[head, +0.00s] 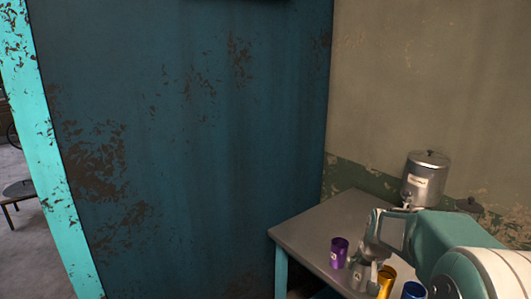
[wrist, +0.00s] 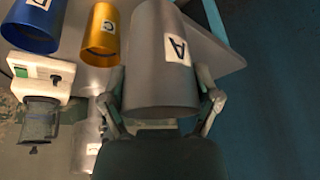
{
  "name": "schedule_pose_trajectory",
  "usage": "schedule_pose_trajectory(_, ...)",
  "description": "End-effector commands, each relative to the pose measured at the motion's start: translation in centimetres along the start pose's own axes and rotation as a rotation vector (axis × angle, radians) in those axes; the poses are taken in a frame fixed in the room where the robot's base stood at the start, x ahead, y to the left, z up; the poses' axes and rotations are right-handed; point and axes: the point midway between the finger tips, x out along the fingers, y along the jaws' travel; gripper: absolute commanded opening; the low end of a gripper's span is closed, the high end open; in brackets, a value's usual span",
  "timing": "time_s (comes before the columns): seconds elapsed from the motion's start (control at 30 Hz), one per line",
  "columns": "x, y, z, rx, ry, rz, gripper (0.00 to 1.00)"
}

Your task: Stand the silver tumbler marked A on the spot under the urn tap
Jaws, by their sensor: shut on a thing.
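The silver tumbler marked A (wrist: 160,60) sits between the two fingers of my gripper (wrist: 160,98) in the wrist view, with its letter label showing. My gripper (head: 366,268) is shut on it. In the head view the tumbler (head: 360,277) is partly covered by the gripper, over the table's near part. I cannot tell whether its base touches the table. The steel urn (head: 427,178) stands at the back of the table, with its tap (head: 406,197) low on its left side. The spot under the tap is hidden by my arm.
A purple tumbler (head: 339,252) stands left of my gripper. A gold tumbler (head: 387,281) and a blue tumbler (head: 413,291) stand to its right. A pale appliance (wrist: 38,75) shows in the wrist view.

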Motion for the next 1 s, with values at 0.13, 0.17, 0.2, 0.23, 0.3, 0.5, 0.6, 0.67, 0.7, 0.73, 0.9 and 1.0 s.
schedule_pose_trajectory(0.13,4.0,-2.7,1.0,-0.056,-0.010,-0.026,0.31)
schedule_pose_trajectory(0.17,4.9,-3.4,1.3,-0.072,-0.012,-0.032,0.31)
schedule_pose_trajectory(0.2,6.2,-4.3,1.7,-0.090,-0.013,-0.039,0.31)
schedule_pose_trajectory(0.23,7.2,-5.0,2.1,-0.104,-0.014,-0.045,0.31)
schedule_pose_trajectory(0.3,9.3,-6.5,3.0,-0.138,-0.015,-0.056,0.31)
schedule_pose_trajectory(0.5,12.7,-9.0,4.8,-0.193,-0.012,-0.071,0.31)
schedule_pose_trajectory(0.6,13.5,-9.3,5.6,-0.202,-0.013,-0.076,0.31)
schedule_pose_trajectory(0.67,14.1,-9.3,6.4,-0.203,-0.014,-0.081,0.31)
schedule_pose_trajectory(0.7,14.5,-9.2,7.2,-0.202,-0.015,-0.084,0.31)
schedule_pose_trajectory(0.73,14.8,-9.1,7.7,-0.203,-0.014,-0.086,0.31)
schedule_pose_trajectory(0.9,16.3,-8.4,10.5,-0.201,-0.013,-0.078,0.31)
schedule_pose_trajectory(1.0,16.6,-8.2,11.3,-0.201,-0.011,-0.072,0.31)
